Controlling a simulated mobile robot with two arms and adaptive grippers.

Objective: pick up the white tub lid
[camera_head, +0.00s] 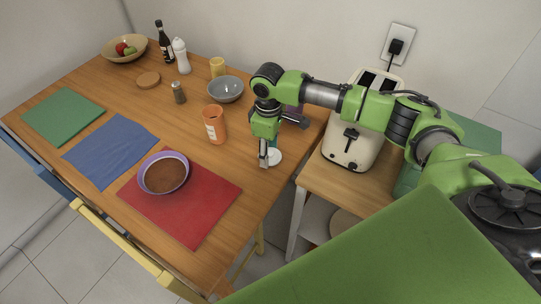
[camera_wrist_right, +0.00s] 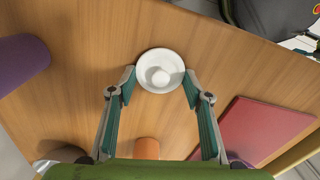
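The white tub lid (camera_head: 274,157) lies on the wooden table near its right edge, partly hidden behind my right gripper in the head view. In the right wrist view the lid (camera_wrist_right: 160,71) is a round white disc with a raised knob in its middle. My right gripper (camera_head: 265,160) points down just above and beside the lid. In the wrist view its two fingers (camera_wrist_right: 158,97) are spread wide, with the lid ahead between the tips and nothing held. My left gripper is not in view.
An orange canister (camera_head: 215,124) stands left of the gripper, and a grey bowl (camera_head: 226,89) behind it. A red mat (camera_head: 215,195) with a purple bowl (camera_head: 164,173) lies in front. A purple object (camera_wrist_right: 22,62) is near. A toaster (camera_head: 353,137) stands on the side table.

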